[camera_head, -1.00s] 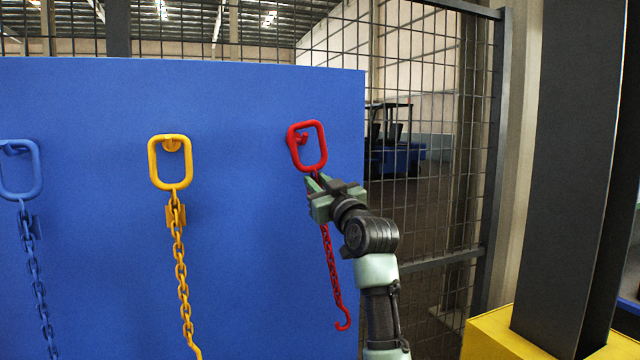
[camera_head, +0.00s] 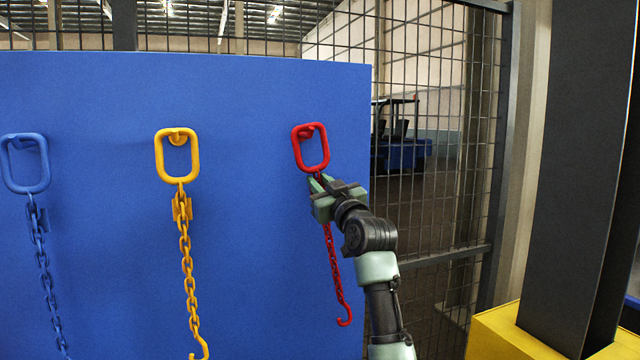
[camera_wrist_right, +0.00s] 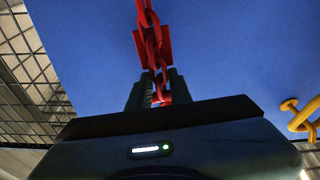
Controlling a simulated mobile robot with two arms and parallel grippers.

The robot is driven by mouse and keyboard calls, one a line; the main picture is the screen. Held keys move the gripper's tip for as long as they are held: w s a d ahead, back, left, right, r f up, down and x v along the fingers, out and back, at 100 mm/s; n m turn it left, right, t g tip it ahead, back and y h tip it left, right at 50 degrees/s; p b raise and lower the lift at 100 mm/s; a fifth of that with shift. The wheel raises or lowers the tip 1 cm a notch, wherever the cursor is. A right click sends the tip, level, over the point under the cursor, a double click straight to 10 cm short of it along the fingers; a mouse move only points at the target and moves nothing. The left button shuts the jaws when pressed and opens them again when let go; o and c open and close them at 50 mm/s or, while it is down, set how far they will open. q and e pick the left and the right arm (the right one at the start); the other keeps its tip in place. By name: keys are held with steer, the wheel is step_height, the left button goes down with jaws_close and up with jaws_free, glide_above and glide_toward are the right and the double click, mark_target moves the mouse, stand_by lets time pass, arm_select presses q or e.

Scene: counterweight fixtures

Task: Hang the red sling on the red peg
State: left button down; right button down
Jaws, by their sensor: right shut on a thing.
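The red sling has a rounded ring (camera_head: 325,150) at its top and a red chain ending in a hook (camera_head: 344,319). The red peg (camera_head: 307,131) shows inside the ring, close under its top bar. The ring surrounds the peg in the picture; I cannot tell whether they touch. My right gripper (camera_head: 318,182) is shut on the red chain just below the ring. In the right wrist view the red chain (camera_wrist_right: 150,25) runs between the fingers (camera_wrist_right: 155,92), with a red plate on it. My left gripper is not in view.
A yellow sling (camera_head: 158,155) hangs on its peg at mid-board, and a blue sling (camera_head: 40,250) hangs at the left. The blue board (camera_head: 250,220) ends just right of the red ring. A mesh fence (camera_head: 450,100) and a dark column (camera_head: 575,170) on a yellow base stand to the right.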

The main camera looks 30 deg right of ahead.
steer(key=shift+r, duration=0.15)
steer(key=c, duration=1.2)
jaws_free()
steer(key=shift+s+a, duration=0.1)
